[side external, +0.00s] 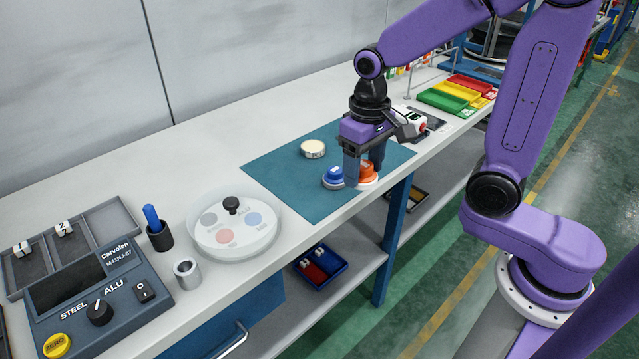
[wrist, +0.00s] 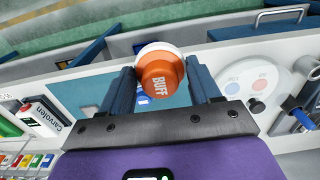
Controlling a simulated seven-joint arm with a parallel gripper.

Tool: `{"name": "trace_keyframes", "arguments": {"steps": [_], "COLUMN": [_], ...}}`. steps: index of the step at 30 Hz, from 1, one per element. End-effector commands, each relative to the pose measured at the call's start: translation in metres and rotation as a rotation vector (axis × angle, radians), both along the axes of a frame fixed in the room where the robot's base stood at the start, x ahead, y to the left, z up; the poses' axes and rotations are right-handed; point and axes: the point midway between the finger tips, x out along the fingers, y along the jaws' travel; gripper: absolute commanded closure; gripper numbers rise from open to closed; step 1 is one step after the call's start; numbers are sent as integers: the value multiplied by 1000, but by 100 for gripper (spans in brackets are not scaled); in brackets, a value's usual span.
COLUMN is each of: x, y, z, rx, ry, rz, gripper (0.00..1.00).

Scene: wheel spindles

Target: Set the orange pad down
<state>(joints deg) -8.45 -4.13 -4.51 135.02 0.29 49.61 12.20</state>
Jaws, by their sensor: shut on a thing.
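The orange pad (side external: 368,170) has a white disc base and sits between the fingers of my gripper (side external: 364,174), low over the front part of the teal mat (side external: 290,175). In the wrist view the orange pad (wrist: 162,75), marked BUFF, is between the two fingertips of my gripper (wrist: 160,72). The gripper is shut on it. A finger hides part of it in the side view. I cannot tell whether its base touches the mat. The blue pad (side external: 334,176) stands close to its left on the mat; in the wrist view it is mostly hidden.
A cream round pad (side external: 313,148) lies farther back on the mat. A clear round holder (side external: 234,226) with coloured spots and a black knob stands to the left. A white and red device (side external: 410,124) stands behind my gripper. The mat's left part is clear.

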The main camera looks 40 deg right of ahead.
Motion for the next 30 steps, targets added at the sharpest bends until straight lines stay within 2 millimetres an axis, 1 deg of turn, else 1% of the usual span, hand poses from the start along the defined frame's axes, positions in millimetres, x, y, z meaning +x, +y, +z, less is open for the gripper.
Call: {"name": "trace_keyframes", "arguments": {"steps": [1,12,21,24,30], "x": [8,63,92,99,106], "y": [1,12,18,19,20], "z": [-4,-31,-69,-76,-84], "rx": [-1,-1,0,0,0], "ry": [4,3,2,1,0], "rz": [-1,-1,-1,-1,0], "gripper": [66,66,66,66,66]}}
